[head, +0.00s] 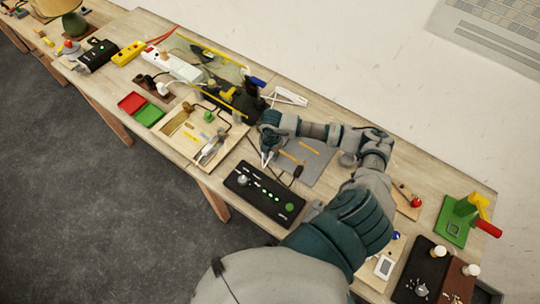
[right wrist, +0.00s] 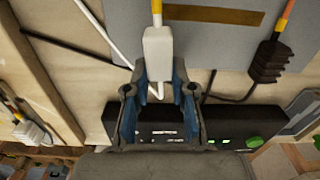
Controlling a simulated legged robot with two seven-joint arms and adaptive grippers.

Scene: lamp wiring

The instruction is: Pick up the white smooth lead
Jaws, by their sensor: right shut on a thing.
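The white smooth lead (right wrist: 158,50) shows in the right wrist view as a white block-shaped end with an orange-tipped rod above it. A white cord runs down from the upper left beside it. My right gripper (right wrist: 159,80) is shut on its lower part, with the blue-padded fingers on either side. In the head view my right gripper (head: 268,150) is over the left edge of the grey mat (head: 320,170), and the arm hides part of the mat. Little of the white lead shows there. My left gripper is not in view.
A black lead (right wrist: 272,60) with an orange part lies to the right on the mat. A black box with green lights (head: 262,195) stands just in front. A wooden tray (head: 190,145) is to the left, and a white power strip (head: 175,65) lies beyond.

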